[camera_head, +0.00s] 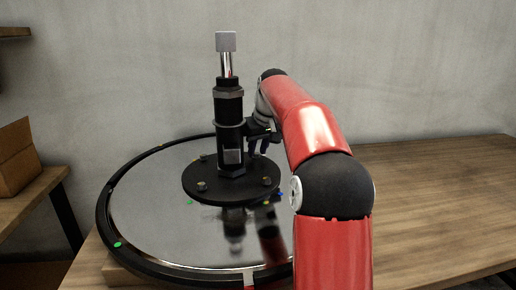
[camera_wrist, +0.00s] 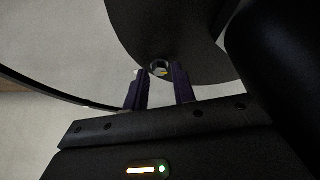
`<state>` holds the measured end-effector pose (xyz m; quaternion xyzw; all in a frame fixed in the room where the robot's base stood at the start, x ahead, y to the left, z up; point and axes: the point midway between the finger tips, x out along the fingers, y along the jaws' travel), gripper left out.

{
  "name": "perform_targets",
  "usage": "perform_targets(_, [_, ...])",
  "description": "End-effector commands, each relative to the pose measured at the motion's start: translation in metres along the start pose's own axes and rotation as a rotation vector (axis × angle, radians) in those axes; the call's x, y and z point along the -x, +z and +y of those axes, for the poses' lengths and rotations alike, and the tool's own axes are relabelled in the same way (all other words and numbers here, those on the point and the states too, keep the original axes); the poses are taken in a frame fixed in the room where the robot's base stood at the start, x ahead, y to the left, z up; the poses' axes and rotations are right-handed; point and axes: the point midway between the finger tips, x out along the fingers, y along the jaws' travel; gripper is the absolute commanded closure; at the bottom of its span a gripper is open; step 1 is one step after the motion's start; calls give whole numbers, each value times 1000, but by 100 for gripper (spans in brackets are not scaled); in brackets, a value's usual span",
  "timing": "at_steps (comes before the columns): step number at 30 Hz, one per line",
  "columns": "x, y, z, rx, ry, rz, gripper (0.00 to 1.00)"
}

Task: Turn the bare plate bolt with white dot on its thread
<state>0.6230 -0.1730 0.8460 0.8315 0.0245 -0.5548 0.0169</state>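A black round plate (camera_head: 226,191) with several bolts surrounds the foot of the upright column. One front bolt (camera_head: 202,186) and one right bolt (camera_head: 266,181) show in the head view; I cannot make out a white dot on either. My gripper (camera_head: 258,150) is behind and right of the column, pointing down over the plate's far right side. In the wrist view, my gripper (camera_wrist: 160,80) is open, its two dark fingers apart. A small pale spot shows by the left fingertip.
The black column (camera_head: 229,125) with a chrome rod and grey block on top stands close left of my gripper. The plate sits on a mirror-like disc (camera_head: 150,215) with a black rim and small coloured dots. The wooden table (camera_head: 440,200) is clear at right.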

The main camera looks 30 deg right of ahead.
Motion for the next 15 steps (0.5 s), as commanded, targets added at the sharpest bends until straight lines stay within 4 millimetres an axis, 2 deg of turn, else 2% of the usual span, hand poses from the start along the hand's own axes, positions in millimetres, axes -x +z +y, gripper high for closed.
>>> perform_targets(3, [0, 0, 0, 0, 0, 0, 61])
perform_targets(11, [1, 0, 0, 0, -1, -1, 61])
perform_targets(15, [13, 0, 0, 0, 0, 1, 61])
